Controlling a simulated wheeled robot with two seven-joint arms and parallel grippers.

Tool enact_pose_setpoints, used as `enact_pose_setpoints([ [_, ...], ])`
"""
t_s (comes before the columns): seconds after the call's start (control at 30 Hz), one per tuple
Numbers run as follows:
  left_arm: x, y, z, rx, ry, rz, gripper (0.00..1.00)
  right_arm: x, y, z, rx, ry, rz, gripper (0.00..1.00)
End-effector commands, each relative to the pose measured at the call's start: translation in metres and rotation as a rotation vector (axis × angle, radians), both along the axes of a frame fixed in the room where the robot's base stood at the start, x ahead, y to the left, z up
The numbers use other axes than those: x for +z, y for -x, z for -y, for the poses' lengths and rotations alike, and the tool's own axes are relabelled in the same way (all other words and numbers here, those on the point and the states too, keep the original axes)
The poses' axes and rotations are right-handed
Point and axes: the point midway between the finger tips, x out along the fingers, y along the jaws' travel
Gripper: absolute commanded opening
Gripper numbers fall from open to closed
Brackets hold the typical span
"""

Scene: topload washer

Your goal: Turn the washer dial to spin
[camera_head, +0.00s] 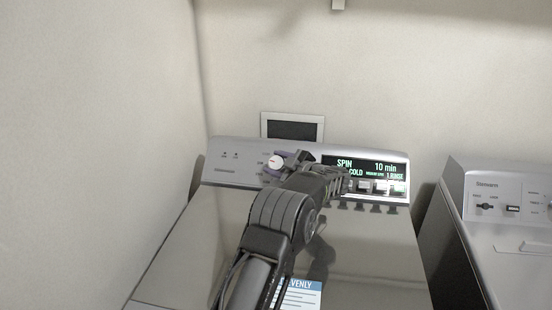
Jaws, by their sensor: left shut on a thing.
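The washer (181,262) stands in front of me with its lid shut and its control panel (235,158) along the back. The round dial (275,162) with a pale face is on the panel, left of the lit display (364,168). The display reads SPIN, COLD, 10 min and RINSE. My left gripper (282,164) is at the dial, shut on it; the fingers and wrist hide part of the dial and its markings. My right gripper is not in view.
Several buttons (382,187) sit below the display, close to my left wrist. A second machine (500,200) stands to the right, across a dark gap. A framed wall box (292,127) is behind the panel. A wall (90,130) rises at the left.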

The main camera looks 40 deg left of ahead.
Motion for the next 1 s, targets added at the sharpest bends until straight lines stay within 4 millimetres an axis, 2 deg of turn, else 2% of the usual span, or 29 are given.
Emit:
enact_pose_setpoints([
  [0.57,-0.0015,0.0005,0.0000,0.047,0.034,0.015,0.08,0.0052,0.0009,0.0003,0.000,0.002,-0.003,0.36],
  [0.6,-0.0014,0.0006,0.0000,0.048,0.033,0.015,0.49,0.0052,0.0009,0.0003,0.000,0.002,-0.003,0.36],
  [0.87,-0.0007,0.0004,-0.0002,0.048,0.032,0.017,0.70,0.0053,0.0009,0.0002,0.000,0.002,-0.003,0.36],
  [1.0,-0.0004,0.0002,-0.0002,0.047,0.032,0.018,0.70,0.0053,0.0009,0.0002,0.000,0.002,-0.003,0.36],
])
